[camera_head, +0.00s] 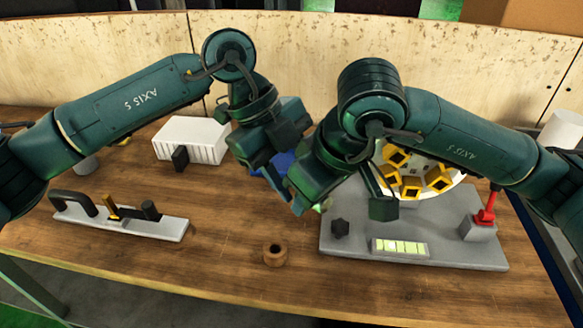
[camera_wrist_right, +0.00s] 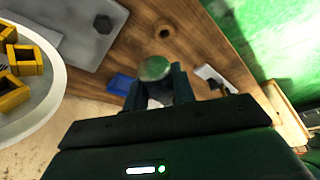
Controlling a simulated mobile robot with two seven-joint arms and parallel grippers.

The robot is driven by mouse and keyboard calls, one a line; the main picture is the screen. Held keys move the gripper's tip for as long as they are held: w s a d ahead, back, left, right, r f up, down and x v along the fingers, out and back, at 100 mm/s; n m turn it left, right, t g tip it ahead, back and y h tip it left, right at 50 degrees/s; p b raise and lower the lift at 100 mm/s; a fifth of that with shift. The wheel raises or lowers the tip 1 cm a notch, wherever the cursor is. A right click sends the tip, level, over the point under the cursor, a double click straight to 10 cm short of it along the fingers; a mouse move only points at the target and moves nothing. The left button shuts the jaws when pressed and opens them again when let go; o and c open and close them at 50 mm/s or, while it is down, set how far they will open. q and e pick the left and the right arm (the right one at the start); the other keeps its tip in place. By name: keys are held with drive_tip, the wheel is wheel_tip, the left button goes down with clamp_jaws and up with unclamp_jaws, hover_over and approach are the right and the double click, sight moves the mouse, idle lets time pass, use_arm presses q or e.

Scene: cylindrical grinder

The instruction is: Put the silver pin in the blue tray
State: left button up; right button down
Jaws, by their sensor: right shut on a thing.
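My right gripper (camera_wrist_right: 158,92) is shut on the silver pin (camera_wrist_right: 155,68), whose round end shows greenish between the fingertips in the right wrist view. In the head view my right gripper (camera_head: 340,204) is above the middle of the table, and the pin is mostly hidden by it. The blue tray (camera_head: 284,162) is largely hidden behind both grippers; a part of it also shows beside the fingers in the right wrist view (camera_wrist_right: 121,84). My left gripper (camera_head: 268,150) hangs over the tray's left side; its fingertips overlap other parts, so I cannot tell its opening.
A grey fixture plate (camera_head: 345,240) with a white round holder of yellow blocks (camera_head: 440,180) and a red lever (camera_head: 487,210) stands right. A brown ring (camera_head: 275,253) lies front centre. A white ribbed box (camera_head: 193,139) and a grey tool rack (camera_head: 120,220) stand left.

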use_arm(q)
clamp_jaws()
use_arm(e)
drive_tip(key=shift+a, duration=0.1)
use_arm(q)
drive_tip(key=shift+r, duration=0.1)
use_arm(e)
drive_tip(key=c, duration=1.1)
unclamp_jaws()
